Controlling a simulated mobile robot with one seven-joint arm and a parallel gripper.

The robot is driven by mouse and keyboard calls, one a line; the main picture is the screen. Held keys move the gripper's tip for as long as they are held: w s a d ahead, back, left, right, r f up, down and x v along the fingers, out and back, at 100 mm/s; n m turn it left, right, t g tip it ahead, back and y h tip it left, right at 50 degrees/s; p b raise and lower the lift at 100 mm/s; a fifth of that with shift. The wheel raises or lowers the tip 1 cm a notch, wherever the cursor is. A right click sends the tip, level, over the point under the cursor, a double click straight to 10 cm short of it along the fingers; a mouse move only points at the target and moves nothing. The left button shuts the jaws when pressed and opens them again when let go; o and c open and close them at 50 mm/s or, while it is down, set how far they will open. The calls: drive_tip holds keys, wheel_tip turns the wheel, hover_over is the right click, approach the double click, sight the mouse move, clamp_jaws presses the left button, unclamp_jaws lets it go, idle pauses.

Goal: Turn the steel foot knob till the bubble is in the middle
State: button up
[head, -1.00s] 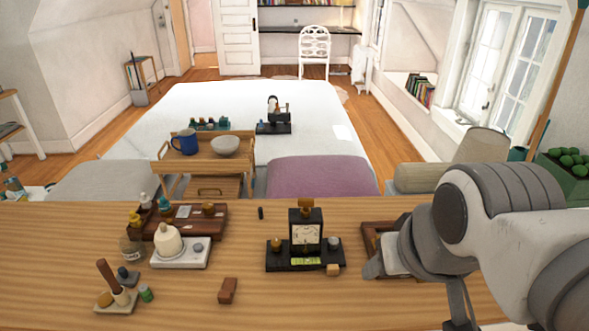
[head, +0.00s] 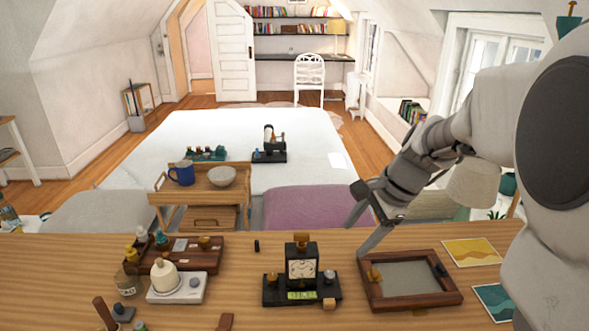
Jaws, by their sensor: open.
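A small clock (head: 302,266) with a white dial stands on a black base (head: 283,298) on the wooden table. A yellow-green level vial (head: 301,295) sits at the front of the base; its bubble is too small to place. The steel foot knob (head: 329,277) is at the base's right end, and a brass knob (head: 272,279) is at its left end. My gripper (head: 356,240) is open and empty, right of the clock and behind the steel knob, with its fingers pointing down-left. It is apart from the knob.
A wooden frame tray (head: 410,306) lies right of the clock, close under my gripper. A small wooden block (head: 329,304) sits by the base's front right corner. A white stand (head: 178,288) and dark rack (head: 180,252) are left. Two coloured cards (head: 472,252) lie at right.

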drive_tip(key=w+d+f+m+p, duration=0.1)
drive_tip(key=w+d+f+m, duration=0.3)
drive_tip(key=w+f+m, duration=0.5)
approach(330, 274)
drive_tip(key=shift+g, duration=0.3)
drive_tip(key=x, duration=0.9)
drive_tip(key=shift+w, duration=0.25)
clamp_jaws()
